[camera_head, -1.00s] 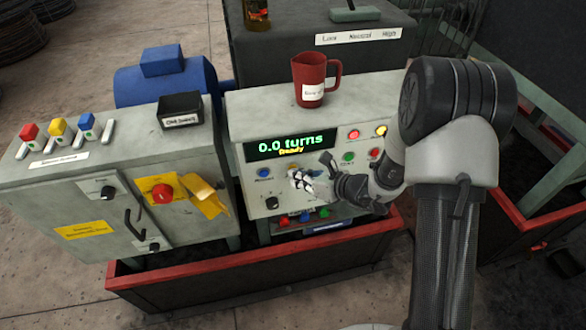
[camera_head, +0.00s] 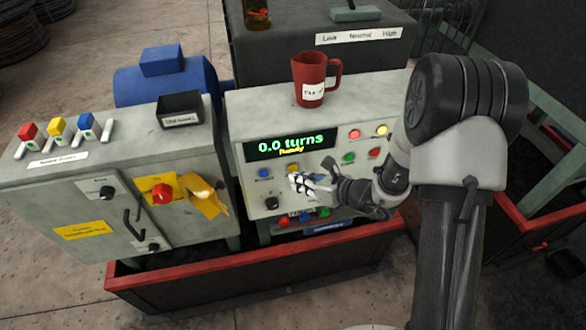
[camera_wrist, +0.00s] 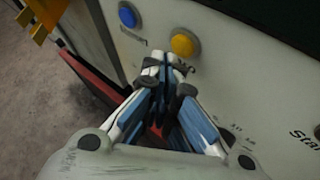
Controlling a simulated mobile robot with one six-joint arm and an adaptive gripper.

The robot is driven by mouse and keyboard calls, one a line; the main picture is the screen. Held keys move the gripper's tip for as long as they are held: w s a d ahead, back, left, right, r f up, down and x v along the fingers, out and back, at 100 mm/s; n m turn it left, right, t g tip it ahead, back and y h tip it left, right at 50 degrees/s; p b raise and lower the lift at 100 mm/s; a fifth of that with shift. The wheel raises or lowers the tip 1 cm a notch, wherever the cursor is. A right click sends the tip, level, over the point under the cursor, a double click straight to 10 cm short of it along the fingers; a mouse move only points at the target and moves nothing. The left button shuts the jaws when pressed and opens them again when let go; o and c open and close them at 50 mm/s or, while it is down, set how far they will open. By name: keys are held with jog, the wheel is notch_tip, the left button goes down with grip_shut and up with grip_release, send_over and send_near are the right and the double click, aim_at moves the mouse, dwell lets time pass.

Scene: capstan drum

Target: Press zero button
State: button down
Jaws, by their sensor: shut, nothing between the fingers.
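The control panel (camera_head: 240,155) has a display reading "0.0 turns" and "Ready". A blue button (camera_head: 264,173) sits below the display, and it also shows in the wrist view (camera_wrist: 128,15). A yellow button (camera_wrist: 184,43) is to its right; in the head view (camera_head: 293,165) it is small. I cannot read which button is labelled zero; the label below the yellow one is partly covered by my fingers. My gripper (camera_head: 293,179) is shut and empty. In the wrist view my fingertips (camera_wrist: 166,58) are just below and left of the yellow button; contact cannot be told.
Red (camera_head: 374,153) and green (camera_head: 348,157) buttons are further right on the panel. A black knob (camera_head: 272,203) is at lower left. A red mug (camera_head: 309,78) stands on top. A grey cabinet (camera_head: 70,200) with a red emergency knob (camera_head: 162,194) is at left.

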jog(key=shift+s, duration=0.1)
jog(key=s, duration=0.2)
jog(key=s+d+b, duration=0.1)
jog(key=s, duration=0.1)
jog(key=shift+s+d, duration=0.2)
jog(key=shift+s, duration=0.1)
dwell(0.6)
jog(key=s+a+r+n+g, duration=0.4)
jog(key=s+r+n+g, duration=0.2)
jog(key=s+r+n, duration=0.8)
jog(key=s+d+r+n+t+h, duration=0.1)
jog(key=s+d+r+n+h, duration=0.2)
jog(key=s+d+n+h, duration=0.2)
jog(key=s+d+r+n+t+h, duration=0.2)
jog(key=s+d+r+n+h, duration=0.2)
jog(key=d+n, duration=0.5)
jog(key=s+d+h, duration=0.1)
jog(key=d, duration=0.2)
jog(key=shift+t, duration=0.3)
